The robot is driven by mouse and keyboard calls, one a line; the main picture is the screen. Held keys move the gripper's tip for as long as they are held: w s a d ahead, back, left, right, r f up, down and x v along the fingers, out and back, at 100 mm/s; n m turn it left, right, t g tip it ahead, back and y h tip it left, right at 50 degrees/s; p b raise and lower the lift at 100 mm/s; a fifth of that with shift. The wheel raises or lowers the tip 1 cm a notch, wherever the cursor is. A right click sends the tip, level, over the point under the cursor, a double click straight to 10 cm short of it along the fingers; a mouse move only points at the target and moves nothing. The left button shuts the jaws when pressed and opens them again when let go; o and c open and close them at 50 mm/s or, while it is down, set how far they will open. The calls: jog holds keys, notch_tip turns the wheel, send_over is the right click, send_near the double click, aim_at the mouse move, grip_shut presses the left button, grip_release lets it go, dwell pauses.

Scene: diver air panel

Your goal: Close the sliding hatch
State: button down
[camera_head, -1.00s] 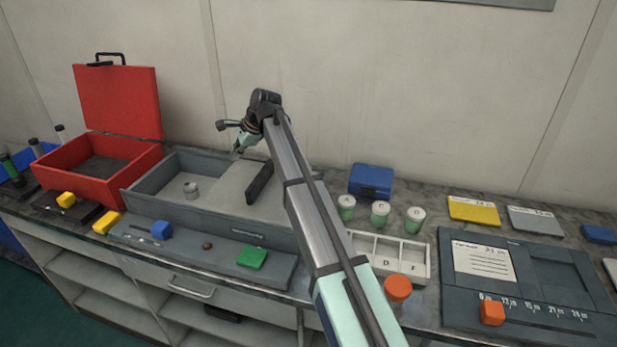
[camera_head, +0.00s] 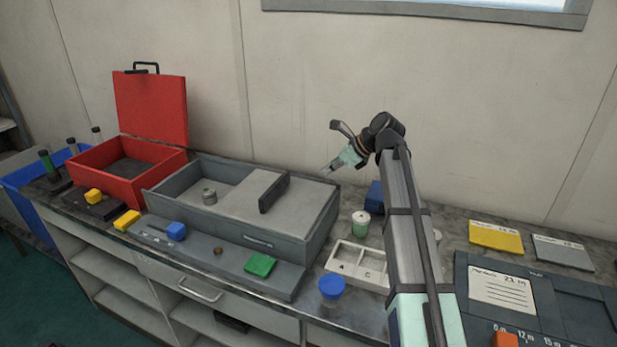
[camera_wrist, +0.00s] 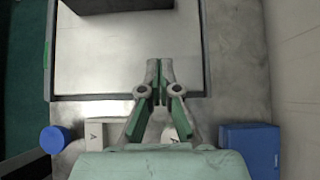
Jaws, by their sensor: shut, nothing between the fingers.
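The sliding hatch is a light grey panel (camera_head: 239,200) with a dark upright bar handle (camera_head: 273,192), set in a grey box (camera_head: 316,214). The panel covers the middle and right of the box; the left part is open and shows a small metal cylinder (camera_head: 209,197) inside. In the wrist view the panel (camera_wrist: 120,55) and handle (camera_wrist: 115,4) lie ahead. My gripper (camera_head: 326,172) is shut and empty, above the box's right end and to the right of the handle, apart from it. Its fingertips (camera_wrist: 160,97) show over the panel's near edge in the wrist view.
A red case (camera_head: 122,190) with its lid up stands left of the box. A white divided tray (camera_head: 358,263), a blue-lidded jar (camera_head: 332,288) and a blue box (camera_wrist: 249,150) are to the right.

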aim_at(288, 186)
jog(key=p+x, duration=0.2)
jog(key=x, duration=0.8)
jog(key=shift+w+a+r, duration=0.1)
jog(key=shift+w+a, duration=0.05)
jog(key=shift+w+a+r+p, duration=0.1)
jog(key=shift+w+a+p, duration=0.15)
jog(key=shift+a, duration=0.25)
jog(key=shift+w+a+r+p, duration=0.1)
jog(key=shift+w+a+p, duration=0.15)
jog(key=shift+a, duration=0.3)
jog(key=shift+w+a+f, duration=0.15)
jog(key=shift+w+a, duration=0.05)
jog(key=shift+a, duration=0.4)
jog(key=shift+w, duration=0.1)
